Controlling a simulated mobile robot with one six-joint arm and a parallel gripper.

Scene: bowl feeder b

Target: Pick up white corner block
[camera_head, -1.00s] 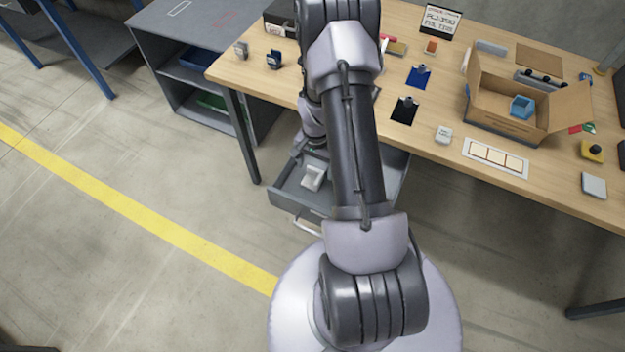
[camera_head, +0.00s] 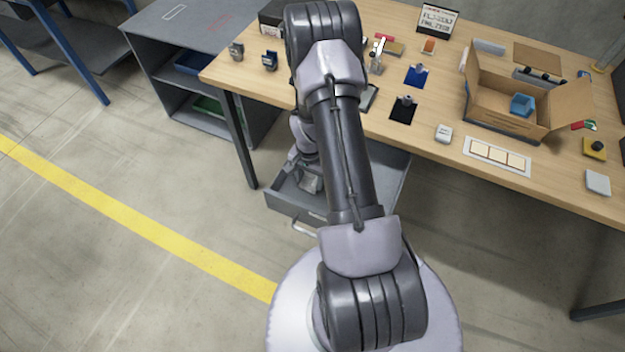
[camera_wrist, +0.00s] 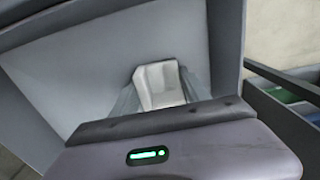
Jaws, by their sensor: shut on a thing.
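The white corner block (camera_wrist: 160,86) sits between my gripper's two fingers in the wrist view, inside the open grey drawer (camera_wrist: 75,65). My gripper (camera_wrist: 157,98) is shut on it, with one finger against each side. In the head view the block (camera_head: 311,183) shows partly in the drawer (camera_head: 290,204) under the table, and my arm hides much of the drawer and most of my gripper. I cannot tell whether the block touches the drawer floor.
The wooden table (camera_head: 460,165) stands above and behind the drawer. It holds an open cardboard box (camera_head: 500,118), a white card strip (camera_head: 497,157) and several small parts. A grey shelf unit (camera_head: 205,45) stands to the left. The floor left of the drawer is clear.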

